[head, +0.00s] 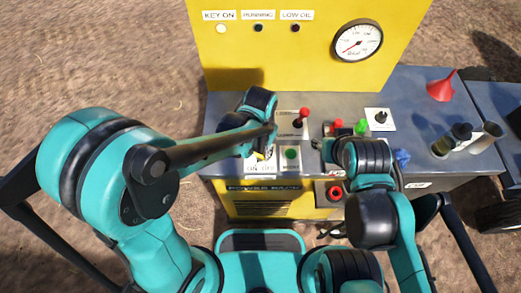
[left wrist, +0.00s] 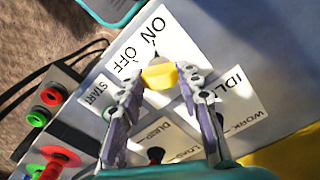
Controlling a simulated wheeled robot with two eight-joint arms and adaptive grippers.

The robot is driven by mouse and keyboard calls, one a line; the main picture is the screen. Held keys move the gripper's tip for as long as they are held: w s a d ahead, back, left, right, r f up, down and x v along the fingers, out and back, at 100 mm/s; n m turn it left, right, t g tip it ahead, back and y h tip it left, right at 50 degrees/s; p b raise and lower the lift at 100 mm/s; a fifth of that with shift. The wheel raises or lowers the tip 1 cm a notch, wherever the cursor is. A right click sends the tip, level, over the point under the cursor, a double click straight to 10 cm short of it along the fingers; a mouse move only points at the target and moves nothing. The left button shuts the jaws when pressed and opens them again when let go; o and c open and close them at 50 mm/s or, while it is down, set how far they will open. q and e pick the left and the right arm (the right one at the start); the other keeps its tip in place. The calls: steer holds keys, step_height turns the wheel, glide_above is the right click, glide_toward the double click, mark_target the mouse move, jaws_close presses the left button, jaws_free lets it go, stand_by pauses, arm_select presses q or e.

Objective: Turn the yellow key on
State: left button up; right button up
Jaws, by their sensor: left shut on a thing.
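The yellow key (left wrist: 160,76) sits on a white plate (left wrist: 140,45) marked ON and OFF. In the left wrist view it is between my left gripper's fingertips (left wrist: 160,78), which are closed on its sides. In the head view my left gripper (head: 265,146) covers most of the key, and only a bit of yellow shows. The KEY ON lamp (head: 221,28) looks pale and bright. My right gripper (head: 324,146) is over the panel to the right, its fingers too small and hidden to judge.
A green START button (head: 291,153) is beside the key plate. A red-knobbed lever (head: 303,117) stands behind it. Red and green knobs (head: 361,127) and a red stop button (head: 334,193) are near my right arm. A red funnel (head: 441,86) stands at the right.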

mark_target(260, 152)
stand_by(0.3)
arm_select(q)
steer(key=o, duration=1.2)
steer(key=shift+c, duration=0.2)
step_height(260, 152, up, 12)
steer(key=s+a+n+t, duration=0.2)
steer(key=a+n+t, duration=0.1)
steer(key=a, duration=0.6)
steer(key=s+a+r+n+t, duration=0.1)
steer(key=s+a+n+t, duration=0.1)
steer(key=a, duration=0.7)
steer(key=shift+s+r+n+t, duration=0.15)
steer(key=shift+s+n+t, duration=0.35)
steer(key=shift+t, duration=0.6)
